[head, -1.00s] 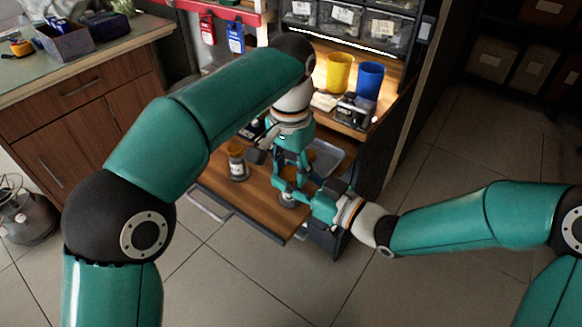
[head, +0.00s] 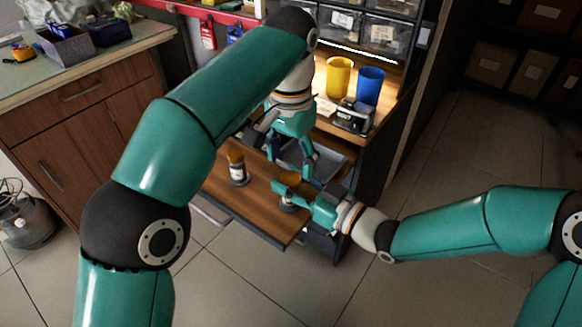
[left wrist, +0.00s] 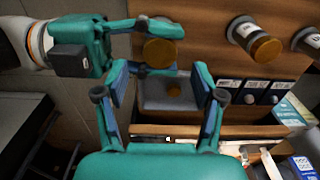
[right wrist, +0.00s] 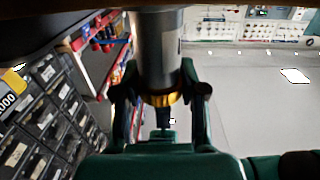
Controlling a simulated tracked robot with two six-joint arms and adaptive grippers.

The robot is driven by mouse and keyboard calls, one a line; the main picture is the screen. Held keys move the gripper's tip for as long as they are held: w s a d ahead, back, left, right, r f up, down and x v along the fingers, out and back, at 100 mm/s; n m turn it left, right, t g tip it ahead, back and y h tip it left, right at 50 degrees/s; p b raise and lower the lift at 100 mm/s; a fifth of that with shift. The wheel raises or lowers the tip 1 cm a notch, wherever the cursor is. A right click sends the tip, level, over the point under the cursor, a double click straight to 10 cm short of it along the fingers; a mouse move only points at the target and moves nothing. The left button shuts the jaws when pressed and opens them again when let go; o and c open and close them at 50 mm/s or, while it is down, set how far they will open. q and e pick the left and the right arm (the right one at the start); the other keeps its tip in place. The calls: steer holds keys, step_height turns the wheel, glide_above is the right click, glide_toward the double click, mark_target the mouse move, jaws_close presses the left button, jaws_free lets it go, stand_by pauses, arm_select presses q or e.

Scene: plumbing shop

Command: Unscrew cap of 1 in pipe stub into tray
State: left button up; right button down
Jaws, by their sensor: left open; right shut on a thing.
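A grey pipe stub (head: 288,206) with an orange-brown round top (head: 290,179) stands upright on the wooden board. My right gripper (right wrist: 158,92) is shut around this stub from the side; the right wrist view shows a gold ring at the stub's end. My left gripper (head: 291,156) is open and apart from the stub, above the grey tray (head: 335,157). The left wrist view shows the tray (left wrist: 205,98) beyond its spread fingers. A small round brown thing (left wrist: 173,90) shows in the tray; I cannot tell whether it is a cap.
Another orange-capped stub (head: 237,170) stands to the left on the board (head: 262,214); the left wrist view shows a further stub (left wrist: 308,40) beside it. A yellow cup (head: 339,77), a blue cup (head: 370,84) and a black device (head: 354,116) stand behind the tray.

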mark_target(291, 178)
arm_select(q)
steer(key=shift+s+a+r, duration=0.2)
steer(key=shift+s+r, duration=0.05)
steer(key=shift+r, duration=0.2)
steer(key=shift+c, duration=0.4)
steer(key=shift+a+r, duration=0.15)
steer(key=shift+r, duration=0.35)
steer(key=shift+a+r, duration=0.15)
steer(key=shift+r, duration=0.35)
steer(key=shift+w+d+r, duration=0.1)
steer(key=shift+d+r, duration=0.1)
steer(key=shift+r, duration=0.35)
steer(key=shift+w+d, duration=0.1)
steer(key=shift+d, duration=0.05)
steer(key=shift+d+f, duration=0.15)
steer(key=shift+f, duration=3.95)
steer(key=c, duration=1.1)
steer(key=o, duration=1.2)
